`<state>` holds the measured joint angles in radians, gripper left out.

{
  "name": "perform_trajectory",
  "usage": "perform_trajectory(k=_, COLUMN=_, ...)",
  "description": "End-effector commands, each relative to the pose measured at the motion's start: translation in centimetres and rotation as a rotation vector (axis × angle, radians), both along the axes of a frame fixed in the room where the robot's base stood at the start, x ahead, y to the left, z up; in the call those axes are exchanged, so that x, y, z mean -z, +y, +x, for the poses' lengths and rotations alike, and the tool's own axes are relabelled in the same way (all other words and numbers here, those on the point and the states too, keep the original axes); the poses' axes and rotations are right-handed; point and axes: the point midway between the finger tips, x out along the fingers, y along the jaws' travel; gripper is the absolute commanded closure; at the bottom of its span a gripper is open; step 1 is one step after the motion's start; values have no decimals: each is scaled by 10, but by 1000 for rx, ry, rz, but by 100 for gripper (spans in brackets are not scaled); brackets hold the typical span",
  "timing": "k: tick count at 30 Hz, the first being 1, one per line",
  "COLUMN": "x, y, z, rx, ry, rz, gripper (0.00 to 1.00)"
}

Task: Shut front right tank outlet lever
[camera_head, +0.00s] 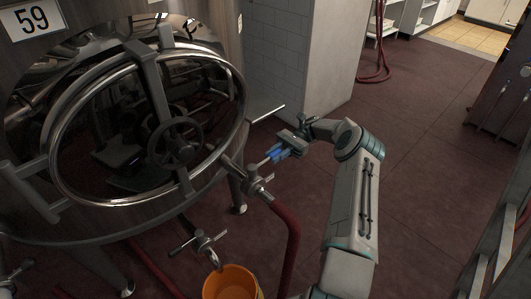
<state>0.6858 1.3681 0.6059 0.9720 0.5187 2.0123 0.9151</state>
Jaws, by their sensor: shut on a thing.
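The front right tank outlet lever (264,161) is a thin metal handle at the outlet valve (255,178), low on the right side of the large steel tank. My gripper (272,157), with blue fingertips, reaches in from the right and is shut on the lever's end. The lever slants up and to the right from the valve body. The fingers hide the part of the lever between them. A red hose (286,235) runs down from the valve's outlet.
A second outlet valve (207,246) sits above an orange bucket (232,284).

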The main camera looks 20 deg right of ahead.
Motion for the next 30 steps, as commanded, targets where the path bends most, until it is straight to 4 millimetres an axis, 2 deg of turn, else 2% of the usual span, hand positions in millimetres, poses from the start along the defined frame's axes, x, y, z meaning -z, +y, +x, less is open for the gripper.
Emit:
perform_trajectory(k=12, x=-1, y=-2, z=0, rx=0, ry=-3, rz=6, gripper=100)
perform_trajectory(k=13, x=-1, y=-2, z=0, rx=0, ry=-3, rz=6, gripper=76)
perform_trajectory(k=15, x=-1, y=-2, z=0, rx=1, ry=-2, rz=4, gripper=57)
perform_trajectory(k=25, x=-3, y=-7, z=-1, rx=8, ry=-2, rz=3, gripper=57)
perform_trajectory(k=30, x=-24, y=-8, z=-2, rx=8, ry=-4, rz=2, gripper=57)
